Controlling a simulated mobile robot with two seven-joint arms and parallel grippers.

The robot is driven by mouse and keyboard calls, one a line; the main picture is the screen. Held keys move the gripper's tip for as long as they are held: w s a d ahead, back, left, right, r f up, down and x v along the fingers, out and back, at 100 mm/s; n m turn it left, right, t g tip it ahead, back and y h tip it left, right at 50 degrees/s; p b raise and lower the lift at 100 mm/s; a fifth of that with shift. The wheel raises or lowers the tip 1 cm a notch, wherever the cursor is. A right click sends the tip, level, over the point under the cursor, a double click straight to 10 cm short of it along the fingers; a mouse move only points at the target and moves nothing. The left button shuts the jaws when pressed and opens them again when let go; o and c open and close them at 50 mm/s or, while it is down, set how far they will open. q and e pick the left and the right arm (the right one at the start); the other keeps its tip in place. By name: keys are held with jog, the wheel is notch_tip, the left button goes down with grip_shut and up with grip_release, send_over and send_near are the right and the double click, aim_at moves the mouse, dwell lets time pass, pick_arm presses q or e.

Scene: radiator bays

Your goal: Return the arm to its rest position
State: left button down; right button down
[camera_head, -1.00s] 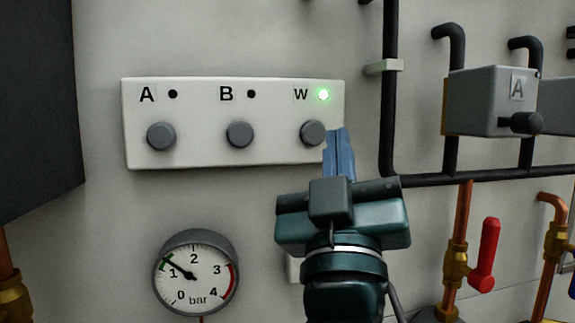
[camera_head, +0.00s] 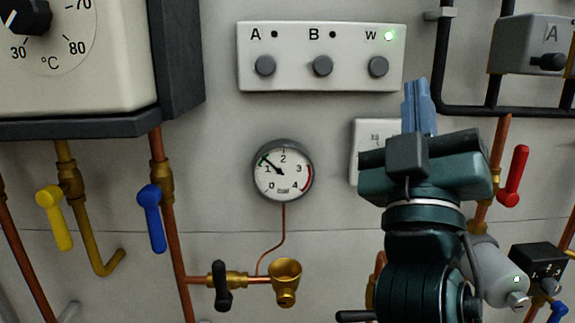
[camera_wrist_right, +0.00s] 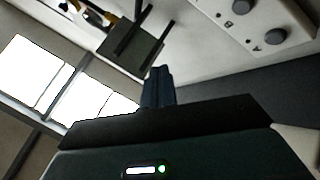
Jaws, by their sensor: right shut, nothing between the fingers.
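My right gripper (camera_head: 419,108) is in the head view, right of the middle, pointing up. Its blue fingers are together with nothing between them. It is below and right of the W button (camera_head: 378,66) on the white panel (camera_head: 290,78), apart from it in the picture. In the wrist view the shut fingers (camera_wrist_right: 158,87) show at the middle and part of the button panel (camera_wrist_right: 262,20) is at the upper right. My left gripper is not in view.
A round gauge (camera_head: 283,171) reads a little above 1 bar. A white plate (camera_head: 367,150) is partly behind my gripper. Valves with yellow (camera_head: 54,218), blue (camera_head: 151,217) and red (camera_head: 513,176) handles stand on pipes. A boiler casing (camera_head: 80,60) juts out at upper left.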

jog(key=w+d+f+n+g+y, duration=0.1)
jog(key=w+d+f+n+y, duration=0.2)
jog(key=f+n, duration=0.3)
jog(key=w+d+f+n+g+y, duration=0.2)
jog(key=w+f+n+y, duration=0.2)
jog(key=f, duration=0.4)
notch_tip(320, 180, down, 21)
jog(key=s+m+g+y, duration=0.1)
jog(key=g, duration=0.5)
jog(key=s+d+f+m+g+y, duration=0.1)
jog(key=s+d+f+m+g, duration=0.2)
jog(key=s+f, duration=0.75)
jog(key=s+d+f+m+g, duration=0.15)
jog(key=s+f+g, duration=0.5)
jog(key=f, duration=0.75)
jog(key=a+r+m+t+p, duration=0.1)
jog(key=a+m+t, duration=0.1)
jog(key=a+m, duration=0.3)
jog(key=a, duration=0.4)
jog(key=shift+s+r+m+t, duration=0.2)
jog(key=shift+m+t, duration=0.15)
